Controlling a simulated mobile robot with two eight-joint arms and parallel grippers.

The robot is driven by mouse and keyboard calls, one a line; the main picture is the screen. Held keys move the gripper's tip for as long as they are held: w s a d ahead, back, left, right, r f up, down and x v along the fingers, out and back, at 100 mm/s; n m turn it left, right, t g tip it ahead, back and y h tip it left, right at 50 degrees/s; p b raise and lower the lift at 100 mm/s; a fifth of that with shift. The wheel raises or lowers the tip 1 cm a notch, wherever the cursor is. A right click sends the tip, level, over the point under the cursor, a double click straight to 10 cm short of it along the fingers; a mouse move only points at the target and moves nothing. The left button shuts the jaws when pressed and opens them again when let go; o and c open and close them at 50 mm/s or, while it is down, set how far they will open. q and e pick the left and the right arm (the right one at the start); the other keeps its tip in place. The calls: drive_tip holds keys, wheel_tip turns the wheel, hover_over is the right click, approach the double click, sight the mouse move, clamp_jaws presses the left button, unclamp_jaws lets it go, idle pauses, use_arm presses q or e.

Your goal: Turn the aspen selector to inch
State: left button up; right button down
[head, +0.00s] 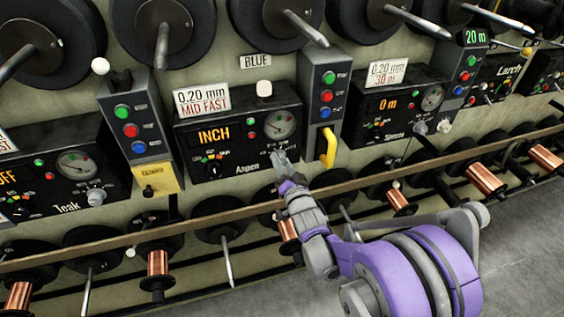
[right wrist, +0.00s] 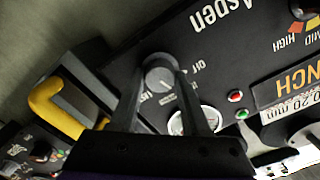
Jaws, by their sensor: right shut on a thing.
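The Aspen machine (head: 220,160) is a black panel in the middle of the head view, with its name in white and an amber display (head: 213,135) reading INCH. My right gripper (head: 282,158) reaches its lower right corner. In the right wrist view the gripper (right wrist: 170,80) has its two fingers on either side of the grey round selector knob (right wrist: 161,72), shut on it. Small printed words ring the knob, one of them OFF; the others are hard to read. In the head view the gripper hides the knob. My left gripper is not in view.
A card (head: 202,98) reading 0.20 mm, MID FAST sits on the Aspen panel's top. A yellow handle (head: 328,148) is just right of the panel. A wooden rail (head: 215,217) and copper spools run below. Teak (head: 60,165) stands to the left.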

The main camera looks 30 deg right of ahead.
drive_tip(key=shift+c, duration=1.9)
unclamp_jaws()
drive_tip(key=v, duration=1.1)
drive_tip(key=shift+p, duration=0.35)
drive_tip(key=shift+w, duration=0.1)
